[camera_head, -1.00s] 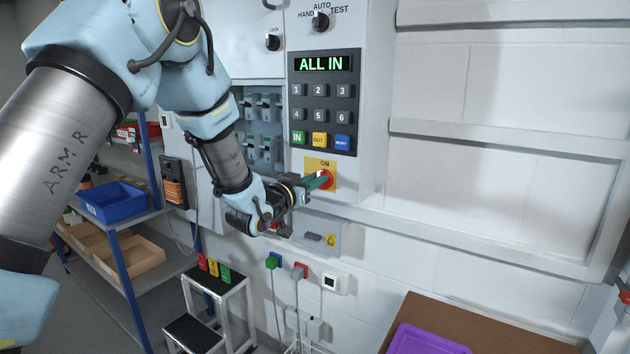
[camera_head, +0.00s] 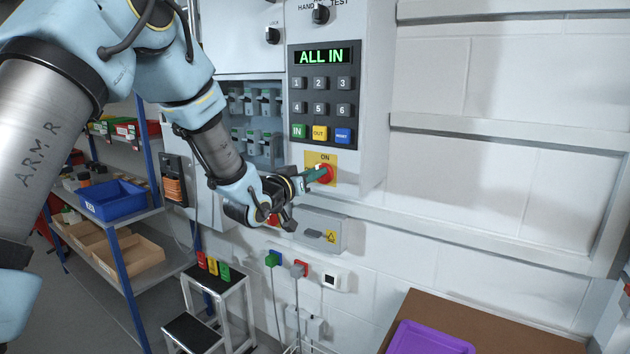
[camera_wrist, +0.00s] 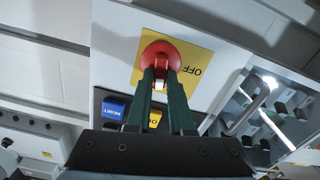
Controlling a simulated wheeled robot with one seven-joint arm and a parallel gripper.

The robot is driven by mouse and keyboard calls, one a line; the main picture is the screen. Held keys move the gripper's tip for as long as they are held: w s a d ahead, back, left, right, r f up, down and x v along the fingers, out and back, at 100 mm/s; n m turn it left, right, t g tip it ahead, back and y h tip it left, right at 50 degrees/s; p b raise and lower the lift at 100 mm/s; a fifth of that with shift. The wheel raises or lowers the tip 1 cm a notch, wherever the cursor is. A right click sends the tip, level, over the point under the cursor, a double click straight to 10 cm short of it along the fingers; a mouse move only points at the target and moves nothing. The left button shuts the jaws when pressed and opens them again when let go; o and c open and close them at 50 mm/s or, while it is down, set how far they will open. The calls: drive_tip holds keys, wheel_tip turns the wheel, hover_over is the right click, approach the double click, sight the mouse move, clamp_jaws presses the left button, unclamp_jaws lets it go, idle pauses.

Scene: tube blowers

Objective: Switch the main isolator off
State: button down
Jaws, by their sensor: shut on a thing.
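The main isolator is a red rotary knob (camera_head: 326,174) on a yellow plate (camera_head: 331,159) marked ON at the top, low on the grey control panel. In the wrist view the red knob (camera_wrist: 163,50) sits on the yellow plate (camera_wrist: 205,92), with OFF lettering to its right. My gripper (camera_head: 317,174) reaches it from the left. In the wrist view its two dark green fingers (camera_wrist: 161,82) are shut on the knob's grip, one on each side. The fingers partly hide the grip, so its exact angle is hard to tell.
The keypad (camera_head: 321,110) above the isolator has a display (camera_head: 321,56) reading ALL IN. A grey box (camera_head: 325,232) with a warning label is below. A purple tray (camera_head: 432,338) lies at lower right. A step stool (camera_head: 215,290) and shelves with a blue bin (camera_head: 112,198) stand left.

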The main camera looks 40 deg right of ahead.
drive_tip(key=shift+w+a+f+n+b, duration=0.15)
drive_tip(key=shift+n+b, duration=0.5)
drive_tip(key=shift+n, duration=1.9)
drive_tip(key=shift+w+d+f+n+b, duration=0.15)
drive_tip(key=shift+n+b, duration=0.55)
drive_tip(key=shift+n, duration=1.9)
drive_tip(key=shift+w+a+f+n+b, duration=0.2)
drive_tip(key=shift+n+b, duration=0.45)
drive_tip(key=shift+n, duration=1.9)
drive_tip(key=shift+f, duration=0.1)
drive_tip(key=c, duration=0.8)
unclamp_jaws()
drive_tip(key=shift+d, duration=0.1)
drive_tip(key=b+v, duration=0.2)
drive_tip(key=v, duration=0.9)
drive_tip(key=shift+b, duration=0.35)
